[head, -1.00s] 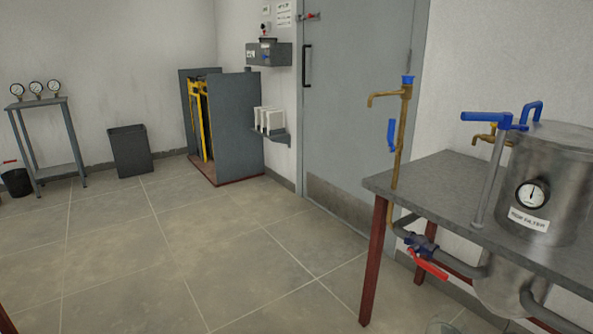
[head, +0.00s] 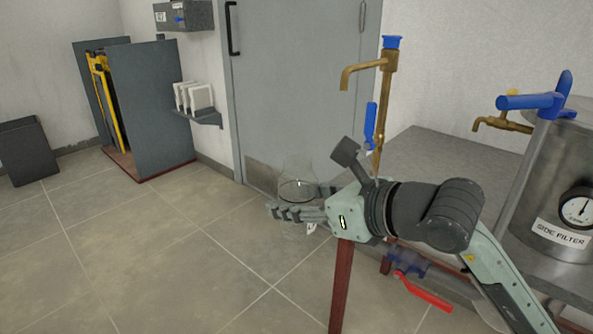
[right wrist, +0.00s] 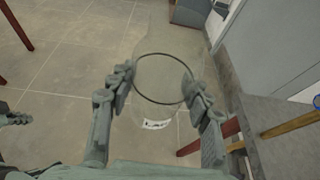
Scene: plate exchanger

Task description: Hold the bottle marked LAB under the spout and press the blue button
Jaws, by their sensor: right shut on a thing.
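A clear glass bottle (head: 297,176) is in my right gripper (head: 285,212), below and left of the spout in the head view. In the right wrist view, the bottle (right wrist: 161,62) is between the two fingers; it has a dark ring and a small white label (right wrist: 157,124), too small to read. The brass spout (head: 345,83) bends down from an upright pipe at the table's corner. A blue button-like cap (head: 392,42) tops the pipe, and a blue handle (head: 371,125) hangs beside it. My left gripper is not in the head view.
The grey table (head: 425,152) carries a steel tank labelled SIDE FILTER (head: 553,165) with a blue-handled brass tap (head: 500,123). A red-handled valve (head: 424,292) is below the table edge. A wall box (head: 185,14) hangs left of the grey door.

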